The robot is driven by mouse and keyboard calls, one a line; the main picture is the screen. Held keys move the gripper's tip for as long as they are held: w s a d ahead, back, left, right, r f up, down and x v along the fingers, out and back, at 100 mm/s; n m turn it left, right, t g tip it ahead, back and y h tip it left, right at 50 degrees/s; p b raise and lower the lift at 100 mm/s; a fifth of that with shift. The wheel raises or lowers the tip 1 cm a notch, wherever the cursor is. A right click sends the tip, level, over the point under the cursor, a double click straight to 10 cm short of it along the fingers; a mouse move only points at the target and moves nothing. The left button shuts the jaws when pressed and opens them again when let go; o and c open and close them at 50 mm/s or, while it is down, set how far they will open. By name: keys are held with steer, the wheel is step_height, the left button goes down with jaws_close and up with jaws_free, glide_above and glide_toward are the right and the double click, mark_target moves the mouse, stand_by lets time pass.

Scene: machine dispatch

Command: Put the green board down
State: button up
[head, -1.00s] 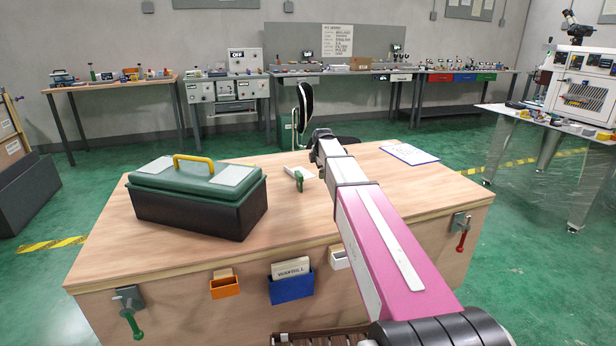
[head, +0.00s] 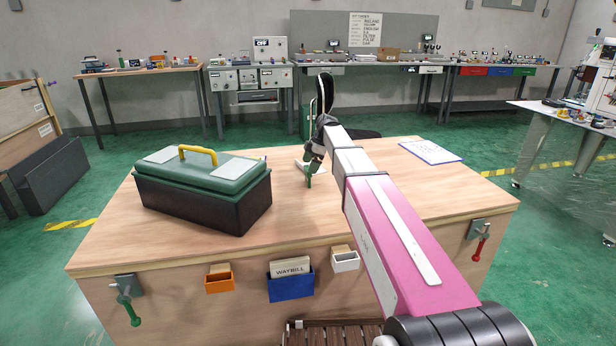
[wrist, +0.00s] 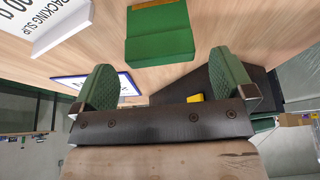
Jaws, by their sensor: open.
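In the wrist view the green board (wrist: 160,35) is a thick green block with a brown strip along one edge, over the wooden bench top. My gripper (wrist: 163,62) is open, its two green pads wide apart and clear of the board, with nothing between them. In the head view my gripper (head: 314,160) is low over the middle of the bench. A small green piece (head: 309,180) shows just below it; whether that is the board or a finger pad is hard to tell. Contact between board and bench is not clear.
A white packing slip block (wrist: 45,25) stands beside the board. A green-lidded toolbox (head: 205,190) with a yellow handle sits at the bench's left. A blue-edged sheet (head: 431,152) lies at the back right. The bench's right front is clear.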

mark_target(306, 174)
steer(key=shift+x, duration=2.7)
steer(key=shift+d, duration=0.15)
steer(key=c, duration=1)
steer(key=shift+r, duration=0.1)
